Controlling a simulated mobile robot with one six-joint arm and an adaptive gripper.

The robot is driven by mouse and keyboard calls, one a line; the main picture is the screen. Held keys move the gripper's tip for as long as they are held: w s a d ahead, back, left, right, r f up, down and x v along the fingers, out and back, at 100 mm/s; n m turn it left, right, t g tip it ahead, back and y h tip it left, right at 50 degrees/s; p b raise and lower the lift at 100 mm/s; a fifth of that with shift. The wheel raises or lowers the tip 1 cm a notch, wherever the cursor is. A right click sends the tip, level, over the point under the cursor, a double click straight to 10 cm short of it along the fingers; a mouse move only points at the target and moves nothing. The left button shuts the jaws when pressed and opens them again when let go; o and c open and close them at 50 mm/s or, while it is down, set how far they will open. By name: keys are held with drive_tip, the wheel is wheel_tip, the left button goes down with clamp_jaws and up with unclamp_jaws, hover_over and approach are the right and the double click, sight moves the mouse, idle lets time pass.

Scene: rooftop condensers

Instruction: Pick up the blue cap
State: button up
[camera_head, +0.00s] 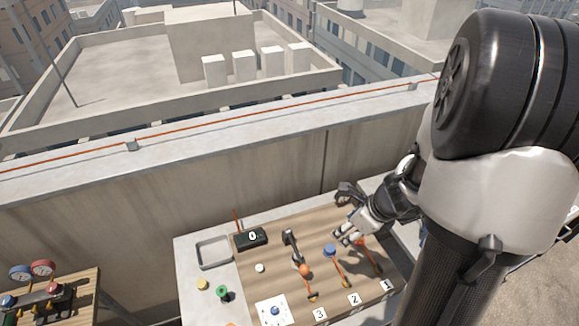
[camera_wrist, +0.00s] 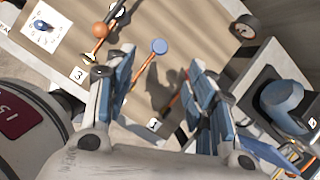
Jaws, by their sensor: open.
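A round blue cap (camera_head: 330,249) lies on the brown board, at the upper end of an orange-handled tool. I cannot tell whether it rests on the tool or belongs to it. In the wrist view the blue cap (camera_wrist: 159,46) shows beyond and between my fingertips, apart from them. My gripper (camera_head: 346,236) is open and empty above the board, just right of the cap in the head view. Its two blue-padded fingers show in the wrist view (camera_wrist: 160,64). A smaller blue piece (camera_head: 275,311) sits on a white dial card.
Orange-handled tools (camera_head: 366,256) lie near numbered tags (camera_head: 353,299). An orange ball (camera_head: 305,270), a black box marked 0 (camera_head: 250,238), an empty grey tray (camera_head: 214,253), and yellow (camera_head: 202,284) and green (camera_head: 222,291) pieces stand left. A parapet wall (camera_head: 200,180) rises behind.

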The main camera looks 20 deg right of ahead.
drive_tip(key=s+d+f+m, duration=0.1)
drive_tip(key=f+m, duration=0.1)
drive_tip(key=b, duration=0.7)
hover_over(330, 248)
drive_tip(key=s, duration=0.2)
drive_tip(key=f, duration=1)
drive_tip(key=shift+s+d, duration=0.2)
drive_tip(key=shift+d, duration=0.05)
drive_tip(key=b+x, duration=0.3)
drive_tip(key=x, duration=0.2)
drive_tip(key=shift+s+d+f, duration=0.1)
drive_tip(key=shift+s+f, duration=0.05)
drive_tip(key=shift+s, duration=0.05)
drive_tip(key=shift+w+f, duration=0.2)
drive_tip(key=shift+f, duration=0.1)
drive_tip(key=shift+r, duration=0.1)
drive_tip(key=c, duration=0.8)
